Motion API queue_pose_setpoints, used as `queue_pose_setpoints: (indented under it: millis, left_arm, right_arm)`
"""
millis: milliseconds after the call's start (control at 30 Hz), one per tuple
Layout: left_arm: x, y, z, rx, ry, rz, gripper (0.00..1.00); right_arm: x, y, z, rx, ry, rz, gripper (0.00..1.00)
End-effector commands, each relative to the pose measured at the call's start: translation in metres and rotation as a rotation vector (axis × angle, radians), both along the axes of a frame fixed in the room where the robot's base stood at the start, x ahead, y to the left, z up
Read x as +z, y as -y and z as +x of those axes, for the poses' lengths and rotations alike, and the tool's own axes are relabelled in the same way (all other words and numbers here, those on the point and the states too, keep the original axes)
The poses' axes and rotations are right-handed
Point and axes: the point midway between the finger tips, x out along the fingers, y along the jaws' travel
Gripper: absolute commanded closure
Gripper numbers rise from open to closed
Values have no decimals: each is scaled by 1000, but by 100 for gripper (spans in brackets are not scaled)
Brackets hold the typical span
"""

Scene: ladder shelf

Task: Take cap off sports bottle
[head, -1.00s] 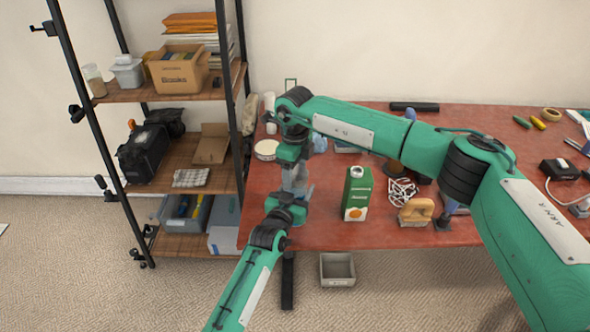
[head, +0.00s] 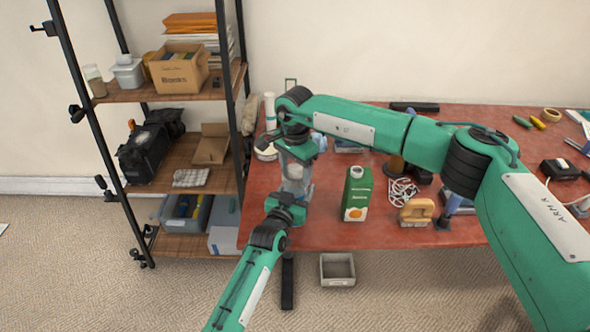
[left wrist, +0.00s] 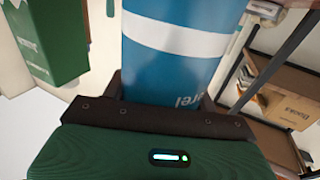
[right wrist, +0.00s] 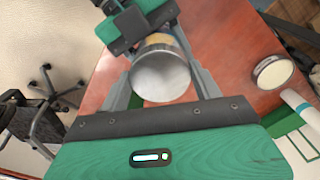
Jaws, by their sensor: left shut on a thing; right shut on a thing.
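The sports bottle stands at the table's left end, mostly hidden by my arms in the head view. In the left wrist view its blue side with a white band (left wrist: 175,65) fills the middle. My left gripper (head: 291,195) is shut on it from the near side. My right gripper (head: 297,166) is above it, pointing down, shut on the cap. In the right wrist view the cap shows as a round, pale grey top (right wrist: 160,76) between the fingers. I cannot tell whether the cap still touches the bottle.
A green juice carton (head: 357,194) stands just right of the bottle. A round pale tin (right wrist: 272,72) is nearby. The ladder shelf (head: 235,110) stands close on the left.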

Motion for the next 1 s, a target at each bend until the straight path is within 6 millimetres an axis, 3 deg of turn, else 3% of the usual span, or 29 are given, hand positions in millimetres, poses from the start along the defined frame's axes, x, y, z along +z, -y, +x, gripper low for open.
queue_pose_setpoints:
  millis: [533, 1000]
  left_arm:
    - [-1, 0, 0, 0, -2, 0, 100]
    - [-1, 0, 0, 0, -2, 0, 100]
  right_arm:
    - [2, 0, 0, 0, 1, 0, 63]
    - [17, 0, 0, 0, 1, 1, 63]
